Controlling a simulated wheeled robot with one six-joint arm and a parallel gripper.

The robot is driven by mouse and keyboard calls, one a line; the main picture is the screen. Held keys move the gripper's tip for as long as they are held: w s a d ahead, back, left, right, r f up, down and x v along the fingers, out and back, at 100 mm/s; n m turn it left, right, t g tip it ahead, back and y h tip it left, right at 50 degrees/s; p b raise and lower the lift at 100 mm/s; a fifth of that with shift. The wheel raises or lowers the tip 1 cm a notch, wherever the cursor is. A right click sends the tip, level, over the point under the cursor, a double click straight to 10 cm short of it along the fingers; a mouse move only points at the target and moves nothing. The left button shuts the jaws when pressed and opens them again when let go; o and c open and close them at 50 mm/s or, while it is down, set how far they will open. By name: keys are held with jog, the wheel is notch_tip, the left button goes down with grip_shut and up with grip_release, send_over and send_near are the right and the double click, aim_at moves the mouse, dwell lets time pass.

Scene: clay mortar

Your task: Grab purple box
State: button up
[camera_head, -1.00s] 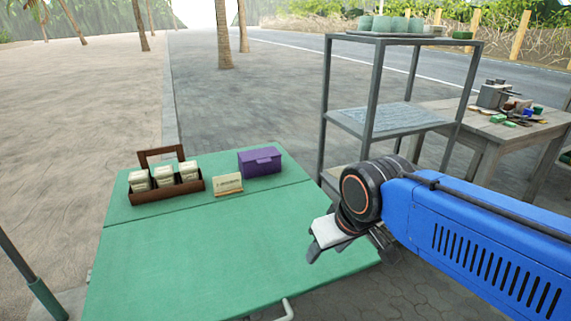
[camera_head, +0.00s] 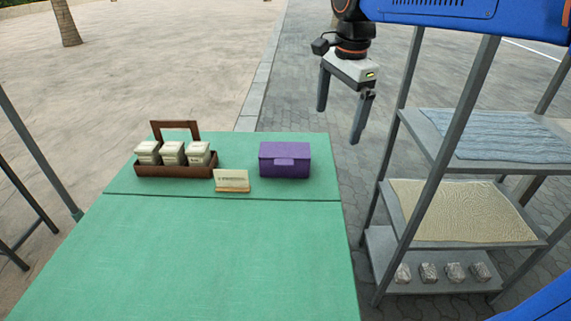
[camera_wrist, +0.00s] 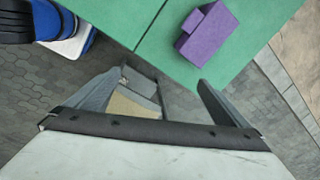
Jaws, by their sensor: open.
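The purple box (camera_head: 285,160) is closed and stands on the far right part of the green table (camera_head: 230,260). In the wrist view the purple box (camera_wrist: 208,34) lies on the green table top, above and beyond my fingers. My gripper (camera_head: 339,124) is in the air to the right of the table and higher than the box. Its two fingers are spread apart with nothing between them. It also shows in the wrist view (camera_wrist: 163,78), apart from the box.
A small sign (camera_head: 231,179) stands left of the box. A brown wooden caddy (camera_head: 178,172) holds white packets farther left. A metal shelf rack (camera_head: 408,118) stands close on the right. The table's near part is bare.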

jog(key=w+a+m+g, duration=0.1)
jog(key=w+a+m, duration=0.5)
jog(key=a, duration=0.6)
send_near(285, 152)
jog(key=f, duration=0.5)
jog(key=shift+a+f, duration=0.1)
jog(key=shift+a, duration=0.25)
jog(key=shift+d+f, duration=0.15)
jog(key=shift+f, duration=2.5)
jog(key=shift+w, duration=0.1)
jog(key=c, duration=1)
jog(key=shift+r, duration=0.1)
